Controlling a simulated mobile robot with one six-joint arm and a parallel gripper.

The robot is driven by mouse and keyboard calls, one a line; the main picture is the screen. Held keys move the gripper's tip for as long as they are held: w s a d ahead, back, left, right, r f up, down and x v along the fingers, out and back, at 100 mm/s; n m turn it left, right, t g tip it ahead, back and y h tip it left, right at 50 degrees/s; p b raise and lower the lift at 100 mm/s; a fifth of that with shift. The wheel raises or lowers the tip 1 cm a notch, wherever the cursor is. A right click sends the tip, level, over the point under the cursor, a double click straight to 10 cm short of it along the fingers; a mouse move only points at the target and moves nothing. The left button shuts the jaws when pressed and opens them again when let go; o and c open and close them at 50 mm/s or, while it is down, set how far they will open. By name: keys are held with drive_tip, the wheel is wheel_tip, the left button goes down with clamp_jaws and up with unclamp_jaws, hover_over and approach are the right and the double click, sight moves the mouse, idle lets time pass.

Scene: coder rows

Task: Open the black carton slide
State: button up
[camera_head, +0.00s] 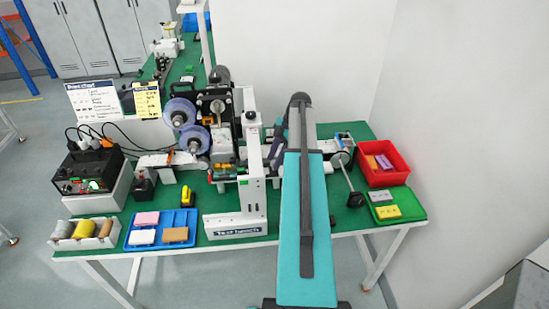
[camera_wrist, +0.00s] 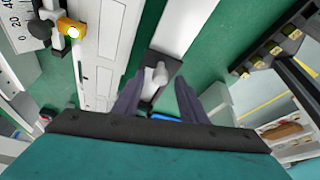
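In the wrist view, a black block with a light grey upright handle (camera_wrist: 157,76) sits at the end of a white rail; it looks like the black carton slide, though I cannot be sure. My gripper (camera_wrist: 160,82) shows there as two dark fingers, set apart. The handle appears between them, with visible gaps on both sides and no clear contact. I cannot tell how far beneath the fingertips it is. In the head view, my teal arm covers the middle right of the bench and hides my gripper and the slide.
A white machine frame (camera_head: 254,150) stands close left of my arm. A red bin (camera_head: 402,175) and a green tray (camera_head: 415,215) are at right. A blue tray (camera_head: 142,248) is at front left. In the wrist view, a yellow-orange fixture (camera_wrist: 69,28) is at upper left.

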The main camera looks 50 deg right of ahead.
drive_tip(key=shift+c, duration=0.2)
drive_tip(key=shift+a, duration=0.1)
clamp_jaws()
